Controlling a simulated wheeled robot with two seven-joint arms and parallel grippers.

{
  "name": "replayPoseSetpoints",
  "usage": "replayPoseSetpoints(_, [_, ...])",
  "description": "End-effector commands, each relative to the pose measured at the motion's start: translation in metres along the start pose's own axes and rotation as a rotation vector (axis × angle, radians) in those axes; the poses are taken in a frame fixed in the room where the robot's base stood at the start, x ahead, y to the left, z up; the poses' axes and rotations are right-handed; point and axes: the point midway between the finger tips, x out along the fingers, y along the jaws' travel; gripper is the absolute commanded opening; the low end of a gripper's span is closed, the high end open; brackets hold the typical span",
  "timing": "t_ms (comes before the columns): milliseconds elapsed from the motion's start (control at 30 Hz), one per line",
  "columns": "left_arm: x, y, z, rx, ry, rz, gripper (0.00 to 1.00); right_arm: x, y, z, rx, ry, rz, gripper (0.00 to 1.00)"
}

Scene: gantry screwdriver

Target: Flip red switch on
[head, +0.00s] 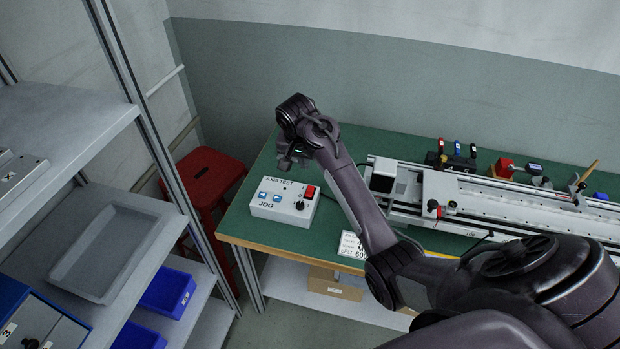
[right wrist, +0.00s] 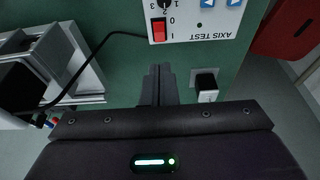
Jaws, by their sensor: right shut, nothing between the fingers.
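The red switch (head: 310,191) is a small rocker on the top right of the white AXIS TEST box (head: 270,211), which stands on the green bench. In the right wrist view the red switch (right wrist: 159,30) appears upside down, with 0 and I marks beside it. I cannot tell which side is pressed. My right gripper (head: 289,162) hangs above and behind the box in the head view. In the wrist view its fingers (right wrist: 160,72) are together and empty, pointing toward the switch but apart from it. My left gripper is not in view.
A black knob (head: 299,205) and blue JOG buttons (head: 270,196) share the box. A gantry rail (head: 480,200) runs along the bench at the right. A red stool (head: 205,170) and a grey shelf tray (head: 105,255) are at the left.

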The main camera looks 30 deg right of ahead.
Motion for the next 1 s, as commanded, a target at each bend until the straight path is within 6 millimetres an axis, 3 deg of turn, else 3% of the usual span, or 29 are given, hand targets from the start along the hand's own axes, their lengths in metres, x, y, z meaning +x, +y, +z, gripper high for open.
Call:
replayPoseSetpoints(100, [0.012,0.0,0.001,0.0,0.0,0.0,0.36,0.001,-0.001,0.002,0.001,0.017,-0.001,0.0])
replayPoseSetpoints(567, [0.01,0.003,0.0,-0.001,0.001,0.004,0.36,0.002,-0.001,0.002,0.001,0.022,0.002,0.0])
replayPoseSetpoints(767, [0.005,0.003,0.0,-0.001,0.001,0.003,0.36,0.03,0.001,0.001,0.001,0.02,0.006,0.0])
replayPoseSetpoints(1000, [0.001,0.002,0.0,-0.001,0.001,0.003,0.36,0.083,0.001,-0.001,0.001,0.021,0.006,0.0])
